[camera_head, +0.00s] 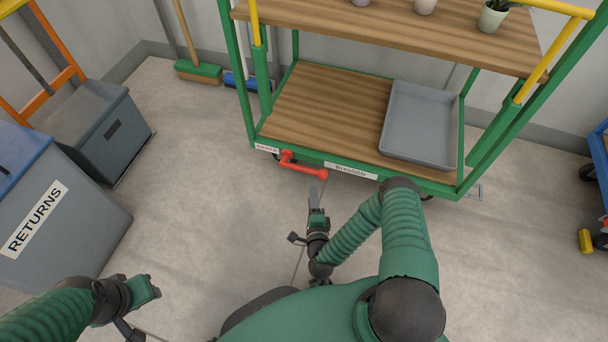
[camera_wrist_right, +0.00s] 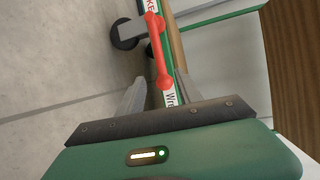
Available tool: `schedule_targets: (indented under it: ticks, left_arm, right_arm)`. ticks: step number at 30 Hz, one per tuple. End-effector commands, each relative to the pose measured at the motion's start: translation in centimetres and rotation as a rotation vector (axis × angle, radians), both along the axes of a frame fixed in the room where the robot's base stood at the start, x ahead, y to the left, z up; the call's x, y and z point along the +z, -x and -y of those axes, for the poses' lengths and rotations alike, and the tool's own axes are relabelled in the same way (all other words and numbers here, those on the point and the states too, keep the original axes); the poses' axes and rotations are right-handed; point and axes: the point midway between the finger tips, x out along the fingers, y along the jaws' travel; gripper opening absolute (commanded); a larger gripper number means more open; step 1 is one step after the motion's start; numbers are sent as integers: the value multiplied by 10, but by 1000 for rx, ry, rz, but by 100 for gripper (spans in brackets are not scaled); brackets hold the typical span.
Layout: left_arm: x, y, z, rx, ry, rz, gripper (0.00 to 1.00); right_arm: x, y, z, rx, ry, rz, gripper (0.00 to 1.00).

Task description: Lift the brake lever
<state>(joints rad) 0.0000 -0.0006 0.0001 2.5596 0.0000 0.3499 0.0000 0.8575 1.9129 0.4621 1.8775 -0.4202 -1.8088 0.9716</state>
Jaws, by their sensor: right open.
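The red brake lever (camera_head: 303,167) is on the lower front edge of the green plant cart (camera_head: 400,180), beside a small label whose wording I cannot read surely. It points right, slanting slightly down, and ends in a round knob. My right gripper (camera_head: 315,192) is open and empty, just in front of the lever and below its knob end. In the right wrist view the lever (camera_wrist_right: 157,50) runs down toward the space between my two fingers (camera_wrist_right: 158,95); contact is not clear. My left gripper (camera_head: 147,289) is at the lower left, away from the cart; its jaws are unclear.
The cart carries a grey tray (camera_head: 392,119) on its lower shelf and small pots (camera_head: 491,18) above. A grey returns bin (camera_head: 85,245) and another grey box (camera_head: 130,145) stand at left. A broom (camera_head: 198,72) leans behind. The floor (camera_head: 215,165) before the cart is clear.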

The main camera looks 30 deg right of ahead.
Motion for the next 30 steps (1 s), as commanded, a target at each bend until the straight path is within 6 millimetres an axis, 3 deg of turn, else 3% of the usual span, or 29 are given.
schedule_targets:
  ticks: [1, 3, 9, 15, 26, 30]
  left_arm:
    - [-15, 0, 0, 0, 0, 0, 34]
    - [-26, 0, 0, 0, 0, -1, 34]
    - [-56, 0, 0, 0, 0, -1, 34]
    - [-75, 0, 0, 0, 0, -1, 34]
    - [-77, 0, 0, 0, 0, -1, 34]
    - [-77, 0, 0, 0, 0, -1, 34]
  right_arm:
    - [-9, -12, 6, 0, 5, 4, 41]
    - [-13, -29, 15, 0, 5, 3, 41]
    - [-23, -75, 37, 2, 4, 3, 41]
    - [-27, -108, 53, 2, 3, 0, 41]
    - [-25, -118, 58, 4, 2, -3, 41]
    - [-25, -117, 58, 4, 2, -3, 26]
